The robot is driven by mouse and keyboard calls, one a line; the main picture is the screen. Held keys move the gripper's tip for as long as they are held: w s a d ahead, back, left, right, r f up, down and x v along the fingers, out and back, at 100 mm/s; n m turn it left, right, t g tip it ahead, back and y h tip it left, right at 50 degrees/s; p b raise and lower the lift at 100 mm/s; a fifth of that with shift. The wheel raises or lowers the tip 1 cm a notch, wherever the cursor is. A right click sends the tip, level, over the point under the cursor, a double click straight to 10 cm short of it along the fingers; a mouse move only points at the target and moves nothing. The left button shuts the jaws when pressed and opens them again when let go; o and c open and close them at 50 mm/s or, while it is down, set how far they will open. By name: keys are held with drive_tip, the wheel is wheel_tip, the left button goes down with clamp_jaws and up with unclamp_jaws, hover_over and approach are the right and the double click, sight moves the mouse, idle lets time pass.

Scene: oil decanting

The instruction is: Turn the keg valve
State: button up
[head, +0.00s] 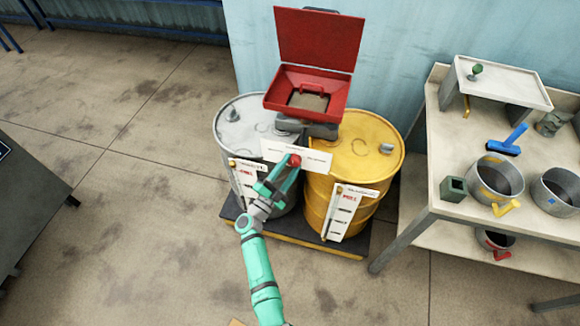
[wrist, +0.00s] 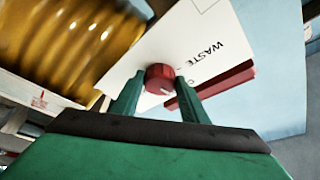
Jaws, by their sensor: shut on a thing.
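A red round valve knob (head: 294,160) sticks out in front of a white sign between a grey drum (head: 236,128) and a yellow drum (head: 378,165). In the wrist view the red knob (wrist: 160,77) sits between the two green fingers. My gripper (head: 283,174) reaches up to the knob from below and is shut on it; it also shows in the wrist view (wrist: 157,92). The white sign (head: 315,163) behind the knob reads "WASTE" in the wrist view. The valve body behind the knob is hidden.
An open red bin (head: 331,100) stands above the drums. Both drums stand on a dark pallet (head: 290,236) with a yellow edge.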

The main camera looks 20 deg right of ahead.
drive_tip(key=shift+m+g, duration=0.3)
drive_tip(key=shift+m, duration=0.2)
drive_tip(key=o, duration=1.1)
drive_tip(key=shift+s+a, duration=0.1)
drive_tip(key=v, duration=1)
drive_tip(key=shift+s+a+f, duration=0.1)
drive_tip(key=shift+s+a, duration=0.1)
drive_tip(key=shift+a, duration=0.05)
drive_tip(key=shift+s, duration=0.1)
